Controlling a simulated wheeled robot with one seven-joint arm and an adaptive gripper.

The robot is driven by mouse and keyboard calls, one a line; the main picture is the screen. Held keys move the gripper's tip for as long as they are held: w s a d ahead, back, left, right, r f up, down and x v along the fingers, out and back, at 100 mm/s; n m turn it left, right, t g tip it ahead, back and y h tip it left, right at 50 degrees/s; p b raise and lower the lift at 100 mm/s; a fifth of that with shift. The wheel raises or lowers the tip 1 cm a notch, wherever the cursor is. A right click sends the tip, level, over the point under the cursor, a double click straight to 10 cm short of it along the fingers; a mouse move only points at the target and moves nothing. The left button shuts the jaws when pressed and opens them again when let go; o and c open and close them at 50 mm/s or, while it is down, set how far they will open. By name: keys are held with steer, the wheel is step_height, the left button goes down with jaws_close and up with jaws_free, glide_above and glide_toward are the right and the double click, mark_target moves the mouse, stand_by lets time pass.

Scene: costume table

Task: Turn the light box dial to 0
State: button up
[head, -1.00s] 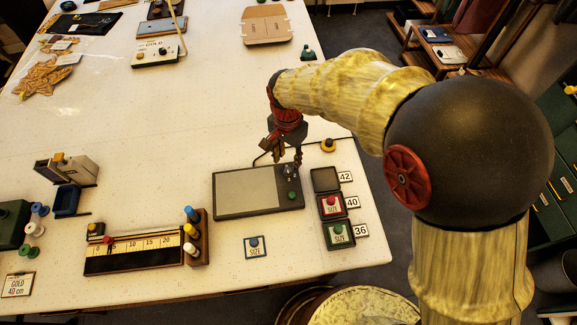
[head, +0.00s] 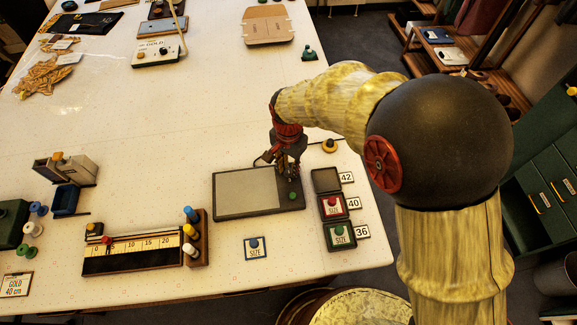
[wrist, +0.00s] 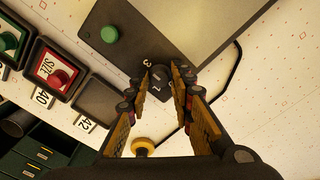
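The light box (head: 228,208) is a dark flat panel with a pale screen, lying on the white table. Its small dark dial (wrist: 160,73) sits near a corner in the wrist view, with a "3" mark beside it; the other marks and the dial's setting are unclear. A green button (wrist: 109,34) is on the same strip. My gripper (wrist: 162,72) points down at the dial, its fingers apart on either side of it. I cannot tell whether they touch it. In the head view my gripper (head: 292,178) hides the dial.
Size boxes with red (head: 332,202) and green (head: 339,230) knobs stand just right of the light box. A yellow knob (head: 329,146) is behind them. A black cable (wrist: 222,80) runs beside the box.

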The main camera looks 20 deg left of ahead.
jaws_close()
